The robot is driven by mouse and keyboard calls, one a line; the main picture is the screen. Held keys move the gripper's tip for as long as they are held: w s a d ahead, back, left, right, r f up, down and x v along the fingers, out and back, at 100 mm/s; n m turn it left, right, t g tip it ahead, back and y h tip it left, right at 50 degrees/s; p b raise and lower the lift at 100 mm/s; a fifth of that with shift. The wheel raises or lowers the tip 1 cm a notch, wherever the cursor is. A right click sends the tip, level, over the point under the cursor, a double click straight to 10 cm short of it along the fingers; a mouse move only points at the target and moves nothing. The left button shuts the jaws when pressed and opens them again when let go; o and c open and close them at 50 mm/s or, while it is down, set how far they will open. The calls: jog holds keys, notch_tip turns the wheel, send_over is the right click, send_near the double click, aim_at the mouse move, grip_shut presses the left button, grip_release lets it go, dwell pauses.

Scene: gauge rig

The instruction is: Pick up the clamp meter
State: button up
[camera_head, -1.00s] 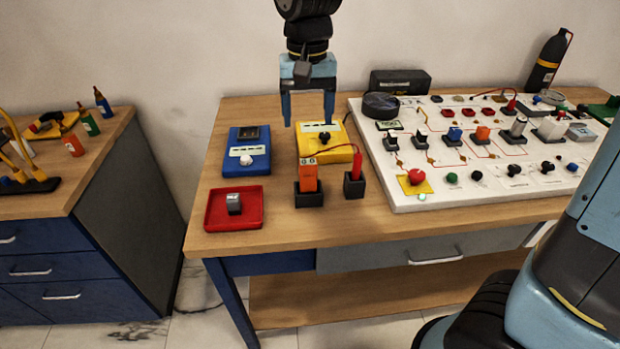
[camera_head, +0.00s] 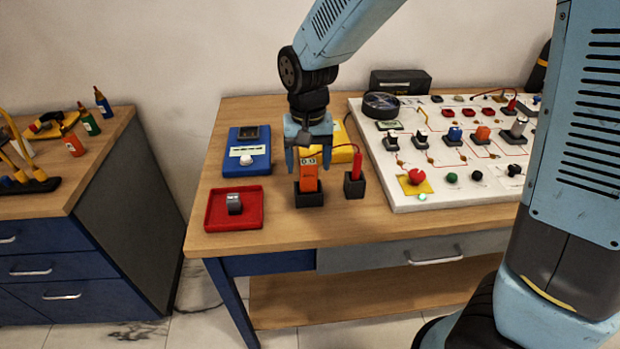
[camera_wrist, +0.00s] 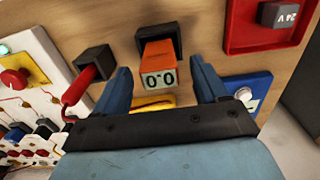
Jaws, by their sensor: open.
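The clamp meter (camera_head: 309,180) is an orange block with a small display reading 0.0. It stands upright in a black holder (camera_head: 309,199) near the table's front, and the wrist view also shows it (camera_wrist: 159,55). My gripper (camera_head: 308,166) is open and points down over the meter's top. In the wrist view, one finger is on each side of the meter, with a visible gap to each.
A red tray (camera_head: 215,222) holding a small grey part lies left. A blue box (camera_head: 242,165) and a yellow box (camera_head: 341,152) stand behind, the latter partly hidden. A white panel (camera_head: 430,195) with switches fills the right side. Bare wood lies in front of the meter.

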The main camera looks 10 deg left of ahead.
jog(key=shift+f, duration=1.05)
jog(key=shift+c, duration=0.4)
jog(key=c, duration=1.1)
